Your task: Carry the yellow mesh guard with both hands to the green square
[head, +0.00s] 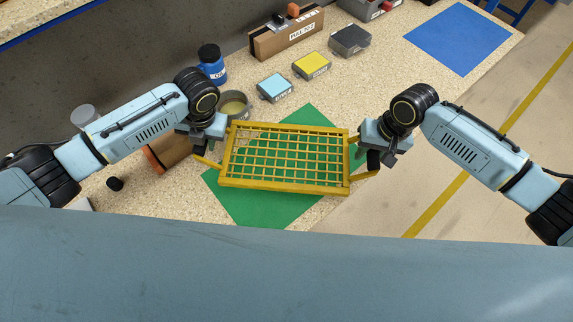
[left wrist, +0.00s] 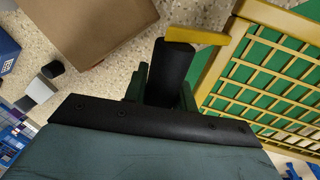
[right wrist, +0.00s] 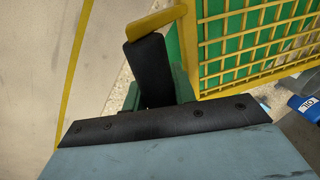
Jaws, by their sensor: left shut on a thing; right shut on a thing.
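The yellow mesh guard (head: 285,187) is a rectangular frame with a grid inside and a handle at each short end. In the head view it appears over the green square (head: 308,113), whose corners show around it. I cannot tell whether it touches the square. My left gripper (head: 208,150) is shut on the guard's left handle, which also shows in the left wrist view (left wrist: 196,36). My right gripper (head: 370,157) is shut on the right handle, which shows in the right wrist view (right wrist: 155,20). The fingers partly hide both handles.
A tin (head: 235,104) and a brown cardboard item (head: 170,152) stand close to my left gripper. A blue box (head: 275,87), a yellow box (head: 311,65), a dark box (head: 350,40) and a blue bottle (head: 211,63) are behind. A blue square (head: 458,38) lies at the far right.

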